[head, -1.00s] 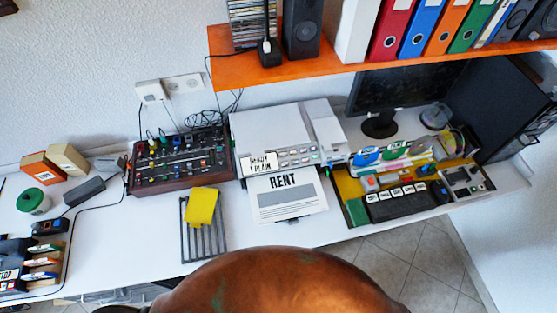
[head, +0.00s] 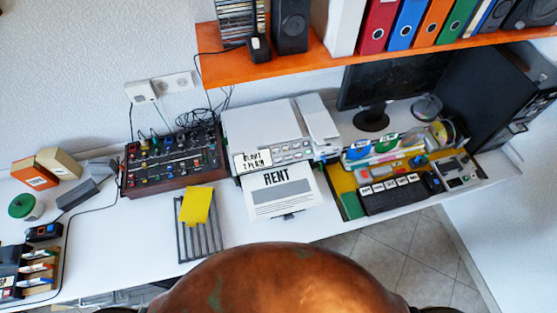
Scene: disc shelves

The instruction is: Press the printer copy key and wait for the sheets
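The white printer (head: 265,122) stands on the desk against the wall, in the middle of the head view. A small card with black lettering (head: 251,160) is at its front left. A row of grey keys (head: 292,152) runs along its front edge; which one is the copy key I cannot tell. A sheet headed RENT (head: 280,192) lies in front of the printer, at its output side. Neither of my grippers shows in the head view.
A mixer (head: 173,160) stands left of the printer. A dark rack (head: 200,240) with a yellow pad (head: 197,204) lies in front. A keyboard (head: 395,194) and monitor (head: 390,85) are right. An orange shelf (head: 300,60) overhangs the back. Bare desk (head: 130,235) shows at left.

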